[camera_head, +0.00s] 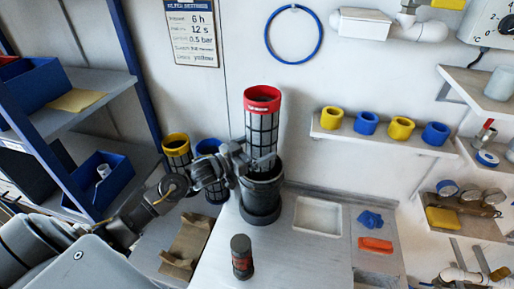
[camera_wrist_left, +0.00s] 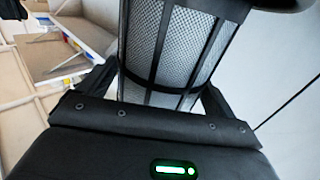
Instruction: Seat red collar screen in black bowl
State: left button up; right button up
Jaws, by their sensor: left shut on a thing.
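The red collar screen (camera_head: 262,125) is a tall mesh cylinder in a black frame with a red collar on top. It stands nearly upright over the black bowl (camera_head: 261,205). Its lower end is at or inside the bowl's rim; I cannot tell how deep it sits. My left gripper (camera_head: 250,165) is shut on the screen's lower part, just above the bowl. In the left wrist view, the mesh (camera_wrist_left: 175,55) lies between the two black fingers (camera_wrist_left: 158,92). The screen's bottom end is hidden there. My right gripper is not in view.
Yellow-collar (camera_head: 176,150) and blue-collar (camera_head: 209,147) screens stand left of the bowl, near my left arm. A dark cylinder (camera_head: 242,260) stands in front. A white tray (camera_head: 318,217) is right of the bowl. A shelf (camera_head: 375,136) above holds yellow and blue rings.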

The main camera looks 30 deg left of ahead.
pick_arm(q)
jog(key=shift+r+p, duration=0.1)
jog(key=shift+p, duration=0.2)
notch_tip(320, 180, down, 7)
jog(key=b, duration=0.4)
jog(key=shift+r, duration=0.15)
dwell(2.2)
jog(key=o, duration=0.8)
jog(key=shift+o, duration=0.3)
jog(key=shift+s, duration=0.1)
jog(key=b+v, duration=0.3)
jog(key=v, duration=0.7)
jog(key=shift+s+a+b, duration=0.2)
jog(key=shift+s+b, duration=0.1)
